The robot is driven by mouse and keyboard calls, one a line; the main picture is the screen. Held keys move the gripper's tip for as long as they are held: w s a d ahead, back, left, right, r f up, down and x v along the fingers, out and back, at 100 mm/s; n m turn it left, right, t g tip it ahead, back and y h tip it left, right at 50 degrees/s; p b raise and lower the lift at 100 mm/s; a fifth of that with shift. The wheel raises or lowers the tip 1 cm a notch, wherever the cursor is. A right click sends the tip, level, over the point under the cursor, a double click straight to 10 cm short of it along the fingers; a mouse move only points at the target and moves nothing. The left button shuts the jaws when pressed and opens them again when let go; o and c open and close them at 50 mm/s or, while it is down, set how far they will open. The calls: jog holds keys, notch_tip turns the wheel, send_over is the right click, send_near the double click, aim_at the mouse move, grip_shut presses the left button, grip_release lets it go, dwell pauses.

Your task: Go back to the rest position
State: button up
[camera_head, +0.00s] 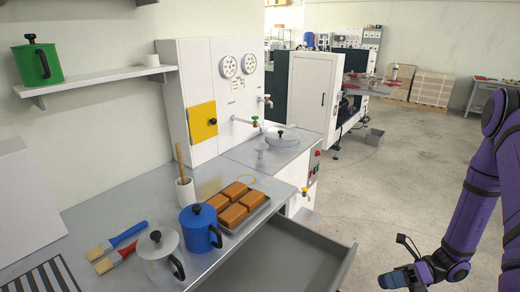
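My purple arm comes down along the right side of the head view, with my gripper (398,278) low at the lower right. The gripper is in the air to the right of the open drawer (300,250) and apart from the workbench (110,200). A blue-grey tip and a thin dark part show at its end. The angle does not show clearly whether the fingers are open or shut, or whether anything is between them.
The bench holds a blue pot (200,229), a grey pot (159,258), a tray of brown blocks (238,205) and two brushes (112,246). A green pot (37,63) stands on the wall shelf (95,80). Open floor (400,160) lies beyond the drawer.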

notch_tip(320, 180, up, 23)
jog(key=a+n+g+h, duration=0.25)
jog(key=n+h, duration=0.65)
jog(key=n, duration=0.6)
jog(key=s+a+r+n+t+h, duration=0.1)
jog(key=s+r+n+t+h, duration=0.2)
jog(key=s+r+n, duration=0.3)
jog(key=s+a+r+n+t+h, duration=0.1)
jog(key=s+r+n+t+h, duration=0.2)
jog(key=r, duration=1)
jog(key=shift+s+n+t+h, duration=0.4)
jog(key=shift+s+n+t, duration=1.15)
jog(key=shift+s+n, duration=0.7)
jog(key=shift+w+a+f, duration=0.1)
jog(key=shift+w, duration=0.05)
